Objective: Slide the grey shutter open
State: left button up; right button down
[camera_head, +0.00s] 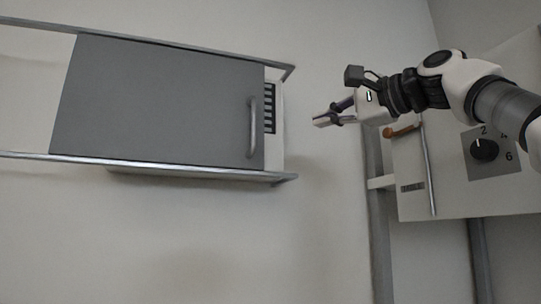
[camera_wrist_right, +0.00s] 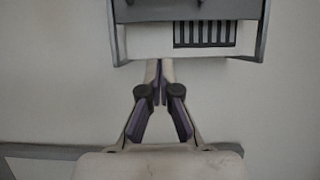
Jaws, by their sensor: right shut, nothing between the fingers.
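The grey shutter (camera_head: 160,102) is a flat panel between two metal rails on the wall, in the head view. Its vertical bar handle (camera_head: 252,127) is near its right edge. A strip of the white box with a dark slotted grille (camera_head: 270,108) shows to the right of the shutter. My right gripper (camera_head: 318,122) is shut and empty, to the right of the handle and apart from it. In the right wrist view its closed fingertips (camera_wrist_right: 160,68) point towards the box, below the grille (camera_wrist_right: 205,34). My left gripper is not in view.
The upper rail (camera_head: 200,48) and lower rail (camera_head: 200,172) extend left past the shutter. At the right is a white panel with a black dial (camera_head: 484,149), an orange-tipped lever (camera_head: 402,131) and a metal post (camera_head: 378,230). The wall below the shutter is clear.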

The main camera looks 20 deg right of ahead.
jog(key=w+a+p, duration=0.6)
jog(key=w+a, duration=0.2)
jog(key=shift+a+r+p, duration=0.15)
jog(key=shift+a+p, duration=0.1)
jog(key=shift+p, duration=0.15)
